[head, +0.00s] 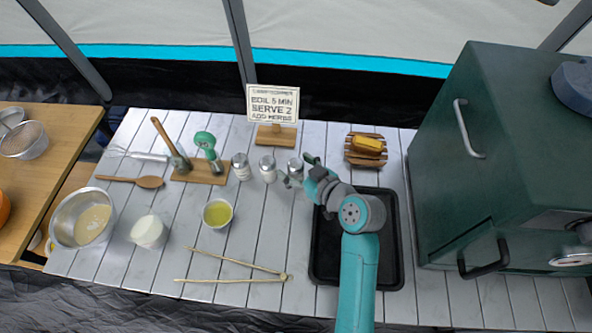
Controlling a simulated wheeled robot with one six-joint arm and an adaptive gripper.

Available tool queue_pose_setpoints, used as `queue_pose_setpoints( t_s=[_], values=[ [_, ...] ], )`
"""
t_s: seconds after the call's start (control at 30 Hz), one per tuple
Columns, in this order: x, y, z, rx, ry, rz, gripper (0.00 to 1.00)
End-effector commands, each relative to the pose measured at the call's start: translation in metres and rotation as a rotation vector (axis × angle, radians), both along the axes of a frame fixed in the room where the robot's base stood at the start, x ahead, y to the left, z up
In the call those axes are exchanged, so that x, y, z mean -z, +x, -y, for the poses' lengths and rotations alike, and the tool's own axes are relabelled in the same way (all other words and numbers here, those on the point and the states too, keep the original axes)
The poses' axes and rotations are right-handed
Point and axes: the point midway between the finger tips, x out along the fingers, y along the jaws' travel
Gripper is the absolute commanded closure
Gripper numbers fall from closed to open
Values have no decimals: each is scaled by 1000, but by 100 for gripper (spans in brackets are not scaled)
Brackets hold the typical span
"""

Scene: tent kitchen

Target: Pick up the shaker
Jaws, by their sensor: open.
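Three small shakers with grey metal tops stand in a row at the middle back of the slatted table: a left one (241,166), a middle one (267,168) and a right one (294,166). My gripper (299,171) is open at the right shaker, reaching in from the right. One finger shows on the far side of this shaker and one on its near side. Whether they touch it I cannot tell. The gripper hides part of the right shaker.
A sign (273,103) stands behind the shakers. A wooden holder with utensils (200,170) is to their left. A bowl of yellow-green liquid (217,212) and sticks (235,261) lie nearer. A black tray (325,270) is under my arm. A green oven (500,150) stands right.

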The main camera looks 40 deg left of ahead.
Motion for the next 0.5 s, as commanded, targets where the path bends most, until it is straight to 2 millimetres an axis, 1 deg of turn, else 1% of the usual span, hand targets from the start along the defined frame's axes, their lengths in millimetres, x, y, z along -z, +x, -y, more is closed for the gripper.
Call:
queue_pose_setpoints(
  t_s=[0.07, 0.27, 0.3, 0.37, 0.4, 0.47, 0.5],
  values=[
    [1, 0, -3, 0, 0, 1, 25],
    [1, 0, -3, 0, 0, 0, 25],
    [1, 0, -3, 0, 0, 0, 35],
    [1, 0, -2, 0, 0, 0, 50],
    [1, 0, -2, 0, 0, 0, 60],
    [1, 0, -2, 0, 0, 0, 75],
    [1, 0, -2, 0, 0, 0, 85]
  ],
)
